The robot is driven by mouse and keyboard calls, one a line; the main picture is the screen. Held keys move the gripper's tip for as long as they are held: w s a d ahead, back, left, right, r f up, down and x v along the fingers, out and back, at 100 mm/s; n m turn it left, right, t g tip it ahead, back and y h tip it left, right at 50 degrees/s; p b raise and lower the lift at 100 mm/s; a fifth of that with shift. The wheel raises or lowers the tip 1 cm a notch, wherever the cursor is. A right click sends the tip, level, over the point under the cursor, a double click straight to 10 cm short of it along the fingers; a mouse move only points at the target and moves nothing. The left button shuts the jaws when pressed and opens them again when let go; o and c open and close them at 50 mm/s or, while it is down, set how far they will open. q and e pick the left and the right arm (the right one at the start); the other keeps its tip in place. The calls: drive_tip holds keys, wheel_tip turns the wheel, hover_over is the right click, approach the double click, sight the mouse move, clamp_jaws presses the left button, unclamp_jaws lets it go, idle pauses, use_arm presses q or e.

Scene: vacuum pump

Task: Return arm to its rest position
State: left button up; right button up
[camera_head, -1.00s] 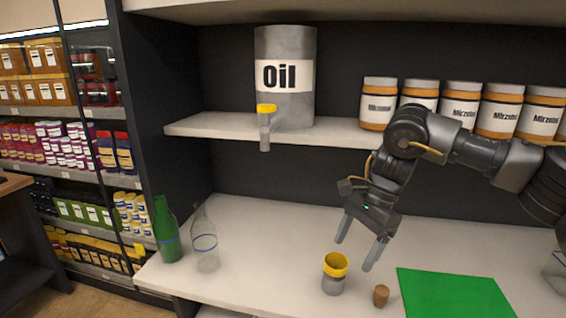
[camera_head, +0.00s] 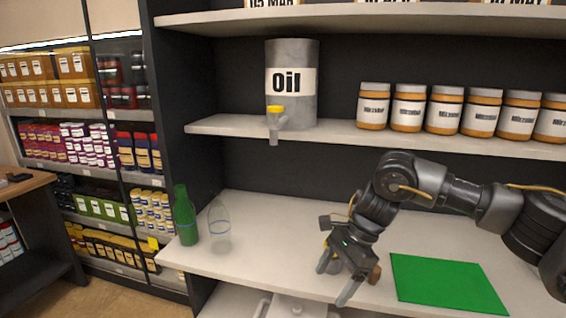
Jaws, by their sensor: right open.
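My right gripper (camera_head: 338,282) is open and points down over the front part of the white counter (camera_head: 290,215). The yellow-rimmed grey cup (camera_head: 325,262) is mostly hidden behind its fingers; I cannot tell whether they touch it. The small brown cork (camera_head: 375,273) is just right of the gripper, partly covered by it. My right arm reaches in from the right edge, above a green mat (camera_head: 445,283). My left gripper is not in view.
A green bottle (camera_head: 185,216) and a clear bottle (camera_head: 219,228) stand at the counter's left end. An Oil drum (camera_head: 291,110) with a yellow-topped tap (camera_head: 276,119) and several labelled jars (camera_head: 408,108) stand on the shelf above. The counter behind the gripper is clear.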

drive_tip(key=s+a+f+m+t+y, duration=0.2)
drive_tip(key=s+a+f+m+y, duration=0.2)
drive_tip(key=a+m, duration=0.5)
drive_tip(key=s+a+f+m+t+y, duration=0.35)
drive_tip(key=a+f+m, duration=0.2)
drive_tip(key=a, duration=0.45)
drive_tip(key=s+d+f+m+t+h, duration=0.4)
drive_tip(key=d+m, duration=0.5)
drive_tip(key=m, duration=0.6)
drive_tip(key=s+d+f+m+t+h, duration=0.15)
drive_tip(key=d+f+m+h, duration=0.35)
drive_tip(key=d+m, duration=0.7)
drive_tip(key=s+d+f+m+g+h, duration=0.2)
drive_tip(key=s+d+f+m+g, duration=0.15)
drive_tip(key=s+d+m, duration=0.45)
drive_tip(key=s+d+f+m+g+h, duration=0.1)
drive_tip(key=s+d+f+m+g, duration=0.3)
drive_tip(key=s+m, duration=0.5)
wheel_tip(320, 180, down, 27)
drive_tip(key=s+n, duration=0.2)
drive_tip(key=n, duration=0.1)
drive_tip(key=s+d+f, duration=0.2)
drive_tip(key=s+f, duration=1.4)
drive_tip(key=shift+s+d+g, duration=0.2)
drive_tip(key=shift+s+g, duration=0.05)
drive_tip(key=shift+g, duration=0.2)
